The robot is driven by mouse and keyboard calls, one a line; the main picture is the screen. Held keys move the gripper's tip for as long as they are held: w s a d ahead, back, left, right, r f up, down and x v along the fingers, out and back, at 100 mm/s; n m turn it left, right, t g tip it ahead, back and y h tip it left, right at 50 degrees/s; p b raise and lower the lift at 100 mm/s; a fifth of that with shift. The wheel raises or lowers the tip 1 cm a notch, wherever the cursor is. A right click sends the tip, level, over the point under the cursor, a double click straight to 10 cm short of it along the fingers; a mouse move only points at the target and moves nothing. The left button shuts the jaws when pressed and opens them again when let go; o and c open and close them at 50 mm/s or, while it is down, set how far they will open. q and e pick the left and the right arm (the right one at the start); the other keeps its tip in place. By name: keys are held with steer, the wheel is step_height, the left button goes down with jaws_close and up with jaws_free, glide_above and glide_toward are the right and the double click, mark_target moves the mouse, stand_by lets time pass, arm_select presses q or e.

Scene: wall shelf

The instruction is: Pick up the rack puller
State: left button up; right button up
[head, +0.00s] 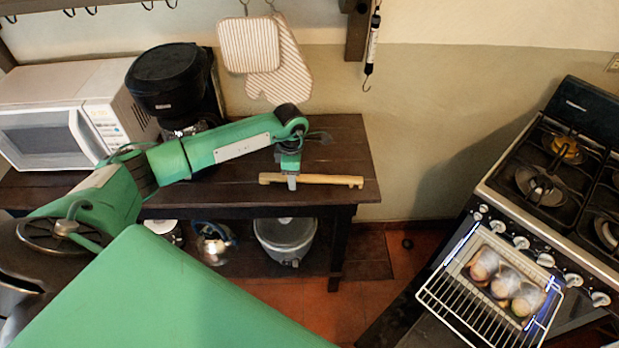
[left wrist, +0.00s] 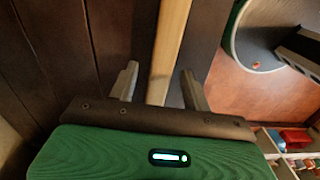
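The rack puller (head: 335,181) is a pale wooden stick with notched ends. It lies flat near the front edge of the dark wooden table. My left gripper (head: 292,183) is over the stick, left of its middle, pointing down. In the left wrist view the stick (left wrist: 170,40) runs up between the two grey fingers of the left gripper (left wrist: 158,88). The fingers are apart, with a visible gap on each side of the stick. A short part of the stick is hidden by the gripper. My right gripper is not in view.
A white microwave (head: 58,120) and a black coffee maker (head: 172,80) stand on the table (head: 345,145), left and behind my arm. Oven mitts (head: 262,50) hang on the wall. A stove (head: 550,190) stands at right, its wire rack (head: 455,310) pulled out with food behind it.

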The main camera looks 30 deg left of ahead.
arm_select(q)
jaws_close()
steer(key=shift+r, duration=0.15)
